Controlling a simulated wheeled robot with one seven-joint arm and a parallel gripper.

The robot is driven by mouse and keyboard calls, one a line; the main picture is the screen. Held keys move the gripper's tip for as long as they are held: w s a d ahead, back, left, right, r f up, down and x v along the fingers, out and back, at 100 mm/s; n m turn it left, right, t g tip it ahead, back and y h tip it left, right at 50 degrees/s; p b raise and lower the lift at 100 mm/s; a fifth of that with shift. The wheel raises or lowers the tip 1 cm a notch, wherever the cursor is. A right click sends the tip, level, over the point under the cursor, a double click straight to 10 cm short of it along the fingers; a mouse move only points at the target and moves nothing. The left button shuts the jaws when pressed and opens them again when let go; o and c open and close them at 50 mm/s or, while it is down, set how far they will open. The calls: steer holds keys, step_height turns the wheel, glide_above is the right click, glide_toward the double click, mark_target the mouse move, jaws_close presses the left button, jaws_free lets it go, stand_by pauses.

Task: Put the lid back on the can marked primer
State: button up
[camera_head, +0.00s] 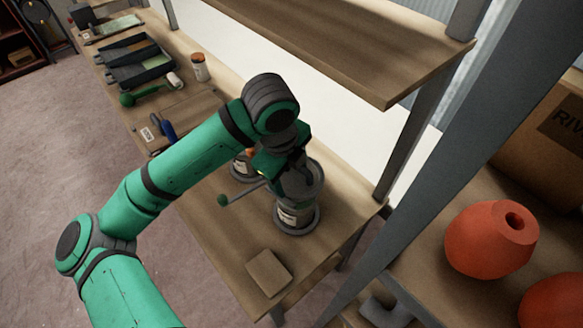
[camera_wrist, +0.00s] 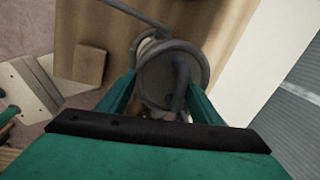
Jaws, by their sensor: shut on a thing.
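My gripper (camera_head: 296,178) points down over a can (camera_head: 292,216) with a pale label, near the front end of the bench. In the wrist view, my gripper's fingers (camera_wrist: 160,88) are on either side of a round grey lid (camera_wrist: 158,72) with a raised bar, and are shut on it. The lid is over the can's mouth; I cannot tell whether it touches the rim. A second labelled can (camera_head: 241,166) stands behind, partly hidden by my arm. I cannot read either label, so I cannot tell which says primer.
A small brown block (camera_head: 268,272) lies near the bench's front edge. Paint trays (camera_head: 135,62) and an orange-lidded jar (camera_head: 199,67) are further back. A shelf (camera_head: 370,40) overhangs the right side.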

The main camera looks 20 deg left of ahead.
steer(key=shift+f, duration=2.9)
steer(key=shift+a, duration=0.1)
steer(key=shift+f, duration=0.3)
steer(key=shift+s+f, duration=0.1)
steer(key=o, duration=1.7)
steer(key=shift+r, duration=3.55)
